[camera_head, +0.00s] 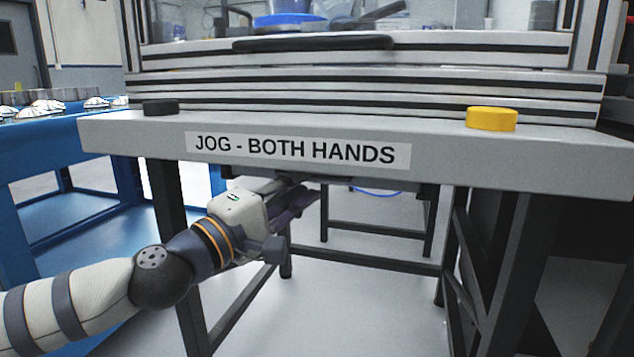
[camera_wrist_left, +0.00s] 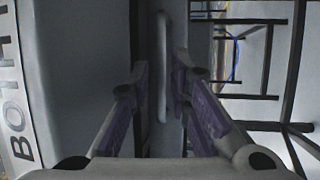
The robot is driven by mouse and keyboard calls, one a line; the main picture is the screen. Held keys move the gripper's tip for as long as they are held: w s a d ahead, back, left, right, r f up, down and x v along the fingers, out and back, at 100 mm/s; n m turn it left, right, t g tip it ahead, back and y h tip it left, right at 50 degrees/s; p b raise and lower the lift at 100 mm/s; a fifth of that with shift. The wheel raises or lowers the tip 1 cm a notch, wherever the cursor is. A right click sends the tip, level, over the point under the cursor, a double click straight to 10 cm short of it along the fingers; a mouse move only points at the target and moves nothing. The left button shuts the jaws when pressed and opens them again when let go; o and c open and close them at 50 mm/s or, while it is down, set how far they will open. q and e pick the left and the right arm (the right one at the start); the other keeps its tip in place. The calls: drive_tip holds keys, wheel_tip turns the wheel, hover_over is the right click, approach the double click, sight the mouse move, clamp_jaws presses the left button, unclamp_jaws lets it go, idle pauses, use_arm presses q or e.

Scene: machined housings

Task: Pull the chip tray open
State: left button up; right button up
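The chip tray (camera_wrist_left: 178,22) shows in the left wrist view as a grey face with a pale bar handle (camera_wrist_left: 162,50) on it. My left gripper (camera_wrist_left: 160,88) is open, with one purple-padded finger on each side of the handle's line. A gap shows between the pads and the bar, and I cannot tell whether they touch. In the head view my left gripper (camera_head: 306,194) reaches in under the front beam labelled "JOG - BOTH HANDS" (camera_head: 300,150). The beam and my gripper hide the tray's handle there. My right gripper is in neither view.
A black button (camera_head: 160,108) and a yellow button (camera_head: 492,118) sit on top of the beam. Dark frame legs (camera_head: 450,245) stand under the machine, with open floor between them. A blue table (camera_head: 60,140) with metal parts stands at the left.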

sight(313, 180)
use_arm(q)
drive_tip(key=x, duration=0.4)
drive_tip(key=shift+w+d, duration=0.1)
clamp_jaws()
use_arm(e)
drive_tip(key=shift+s+f, duration=0.1)
drive_tip(key=shift+f, duration=0.05)
